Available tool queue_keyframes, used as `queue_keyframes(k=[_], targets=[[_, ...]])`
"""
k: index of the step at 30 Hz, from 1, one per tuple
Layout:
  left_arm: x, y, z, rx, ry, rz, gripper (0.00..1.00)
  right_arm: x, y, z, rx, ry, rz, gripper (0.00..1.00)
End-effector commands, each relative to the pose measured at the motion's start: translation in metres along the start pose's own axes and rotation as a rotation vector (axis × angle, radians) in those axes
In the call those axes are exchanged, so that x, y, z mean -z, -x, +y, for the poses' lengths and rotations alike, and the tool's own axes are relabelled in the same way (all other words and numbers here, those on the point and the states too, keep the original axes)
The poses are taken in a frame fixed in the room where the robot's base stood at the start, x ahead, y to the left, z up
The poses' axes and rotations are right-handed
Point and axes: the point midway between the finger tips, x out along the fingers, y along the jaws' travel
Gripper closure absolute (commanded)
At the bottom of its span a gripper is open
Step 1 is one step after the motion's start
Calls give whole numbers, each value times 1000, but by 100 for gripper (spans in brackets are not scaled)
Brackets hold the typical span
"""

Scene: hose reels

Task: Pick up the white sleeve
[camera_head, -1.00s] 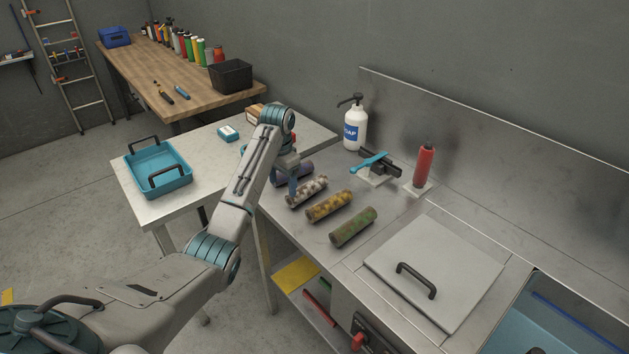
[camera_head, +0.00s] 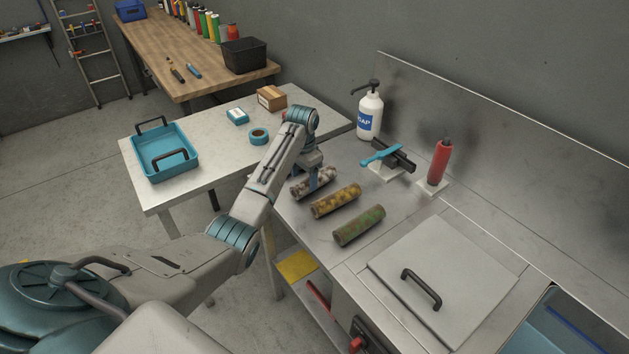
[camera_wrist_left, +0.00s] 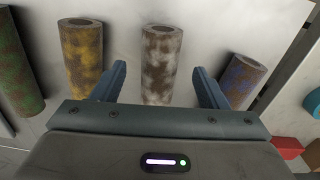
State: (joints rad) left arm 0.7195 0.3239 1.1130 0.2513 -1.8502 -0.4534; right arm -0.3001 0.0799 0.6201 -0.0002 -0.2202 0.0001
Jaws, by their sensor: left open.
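The white sleeve (camera_head: 299,191), a mottled white and brown tube, lies on the steel counter at the left of the row and is partly hidden by my left gripper. My left gripper (camera_head: 314,184) is over it, pointing down and open. In the left wrist view the white sleeve (camera_wrist_left: 160,66) shows between the two spread fingers (camera_wrist_left: 159,70), with a gap on each side. Whether the fingertips are level with it or above it I cannot tell. My right gripper is not in view.
A yellow sleeve (camera_head: 336,200) and a green sleeve (camera_head: 359,226) lie on one side. A purple-blue sleeve (camera_wrist_left: 242,80) lies on the other side, near a counter edge.

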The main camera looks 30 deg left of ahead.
Motion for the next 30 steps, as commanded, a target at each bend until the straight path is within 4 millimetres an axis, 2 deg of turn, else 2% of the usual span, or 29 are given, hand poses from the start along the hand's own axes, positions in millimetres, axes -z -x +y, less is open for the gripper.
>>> queue_keyframes(k=[1, 3, 7, 15, 16, 23, 30], targets=[[1, -5, 1, -3, 1, -4, 33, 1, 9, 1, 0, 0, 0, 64], [3, -16, 1, -4, 0, -4, 33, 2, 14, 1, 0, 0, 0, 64], [3, -33, 1, -2, 0, -2, 33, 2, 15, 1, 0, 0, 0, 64], [3, -38, 0, 0, -1, 0, 33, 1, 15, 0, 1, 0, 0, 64], [3, -38, 0, 0, -1, 0, 35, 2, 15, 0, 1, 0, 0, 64], [3, -38, 0, 0, 0, 0, 80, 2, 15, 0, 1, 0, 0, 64], [3, -37, 0, 0, 0, 0, 82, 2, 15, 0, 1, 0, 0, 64]])
